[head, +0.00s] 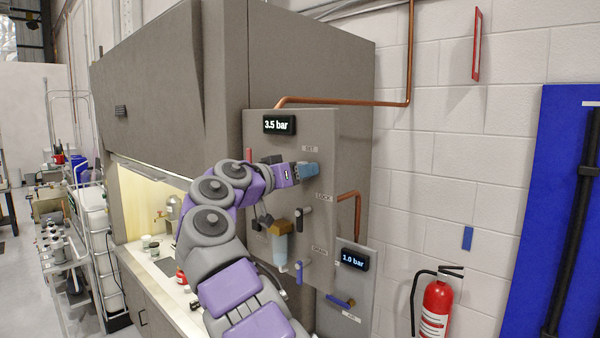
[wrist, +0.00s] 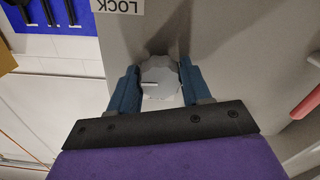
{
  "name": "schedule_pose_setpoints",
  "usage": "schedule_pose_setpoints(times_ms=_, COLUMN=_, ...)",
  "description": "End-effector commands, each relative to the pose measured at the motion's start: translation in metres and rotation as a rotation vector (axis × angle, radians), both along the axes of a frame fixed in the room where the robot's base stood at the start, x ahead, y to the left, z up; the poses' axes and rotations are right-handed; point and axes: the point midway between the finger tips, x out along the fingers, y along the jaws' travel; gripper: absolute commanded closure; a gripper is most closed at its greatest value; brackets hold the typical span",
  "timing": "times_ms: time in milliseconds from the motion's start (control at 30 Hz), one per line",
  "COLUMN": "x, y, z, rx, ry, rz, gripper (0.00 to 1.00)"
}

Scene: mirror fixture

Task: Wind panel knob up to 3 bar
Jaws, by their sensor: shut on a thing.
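The grey wall panel (head: 325,128) carries an upper display (head: 279,125) that reads 3.5 bar. My gripper (head: 312,169) is at the upper right of this panel, just below the SET label (head: 308,149). In the wrist view, its blue fingers are shut on the sides of a round, scalloped grey knob (wrist: 160,77). In the head view the knob is hidden by my gripper.
A lower panel's display (head: 353,260) reads 1.0 bar. Copper pipe (head: 350,102) runs above. A fire extinguisher (head: 435,308) hangs at right.

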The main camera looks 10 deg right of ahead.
Motion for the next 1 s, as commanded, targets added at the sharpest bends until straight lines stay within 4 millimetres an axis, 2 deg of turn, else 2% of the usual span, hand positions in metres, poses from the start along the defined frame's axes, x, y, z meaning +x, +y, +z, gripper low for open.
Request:
schedule_pose_setpoints(times_ms=300, x=0.001, y=0.001, z=0.0, rx=-0.006, ry=0.005, rz=0.005, gripper=0.82)
schedule_pose_setpoints(times_ms=333, x=0.001, y=0.001, z=0.0, rx=-0.006, ry=0.005, rz=0.005, gripper=0.51)
schedule_pose_setpoints(times_ms=600, x=-0.002, y=0.001, z=0.001, rx=-0.005, ry=0.004, rz=0.002, gripper=0.26)
schedule_pose_setpoints(times_ms=867, x=-0.003, y=0.0, z=0.002, rx=-0.004, ry=0.003, rz=0.002, gripper=0.26)
schedule_pose_setpoints(times_ms=1000, x=-0.01, y=0.01, z=0.002, rx=-0.005, ry=0.003, rz=0.002, gripper=0.26)
